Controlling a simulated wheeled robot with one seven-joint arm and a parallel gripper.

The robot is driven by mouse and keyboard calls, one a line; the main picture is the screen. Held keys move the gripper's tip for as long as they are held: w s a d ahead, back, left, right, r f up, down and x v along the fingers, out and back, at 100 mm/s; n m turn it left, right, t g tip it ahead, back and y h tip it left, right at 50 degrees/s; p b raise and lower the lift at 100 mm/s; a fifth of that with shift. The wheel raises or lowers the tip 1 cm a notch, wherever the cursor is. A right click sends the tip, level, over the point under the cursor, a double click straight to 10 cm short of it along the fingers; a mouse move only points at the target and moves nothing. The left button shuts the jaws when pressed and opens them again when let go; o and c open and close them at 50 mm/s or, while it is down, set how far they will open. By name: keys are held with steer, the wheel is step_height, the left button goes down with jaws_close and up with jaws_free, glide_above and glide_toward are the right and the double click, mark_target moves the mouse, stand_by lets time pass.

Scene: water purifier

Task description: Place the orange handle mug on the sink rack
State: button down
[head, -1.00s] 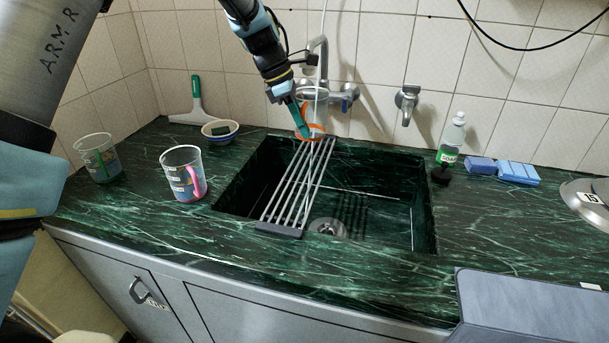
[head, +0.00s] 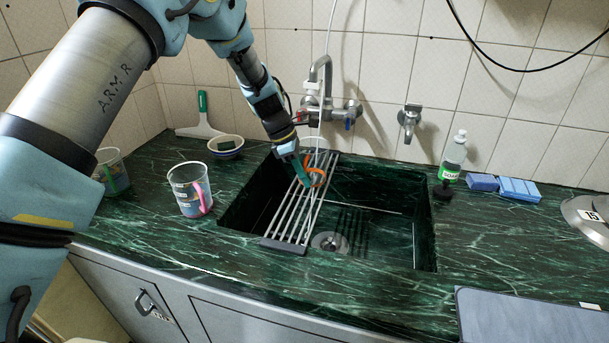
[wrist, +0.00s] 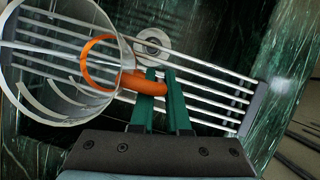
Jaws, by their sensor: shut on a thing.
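The orange handle mug is a clear cup whose orange handle (head: 317,177) shows in the head view at the far part of the sink rack. In the wrist view the clear mug (wrist: 22,75) fills the left side, with its handle between my green fingertips. My gripper (head: 304,176) is shut on that handle; it also shows in the wrist view (wrist: 161,84). The sink rack (head: 285,220) is a set of grey bars lying across the left part of the sink, also in the wrist view (wrist: 215,95). I cannot tell whether the mug touches the bars.
A mug with a pink handle (head: 188,186) stands on the counter left of the sink, with another mug (head: 112,170) farther left, partly behind my arm. The wall tap (head: 325,100) rises behind the rack. A soap bottle (head: 453,155) and blue sponges (head: 518,190) are on the right.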

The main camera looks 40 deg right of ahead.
steer(key=c, duration=1.3)
jaws_free()
steer(key=shift+f, duration=0.15)
steer(key=shift+c, duration=0.2)
steer(key=o, duration=0.4)
steer(key=shift+o, duration=0.2)
steer(key=b+v, duration=0.2)
steer(key=v, duration=1)
steer(key=shift+r+b, duration=0.25)
steer(key=shift+b, duration=0.1)
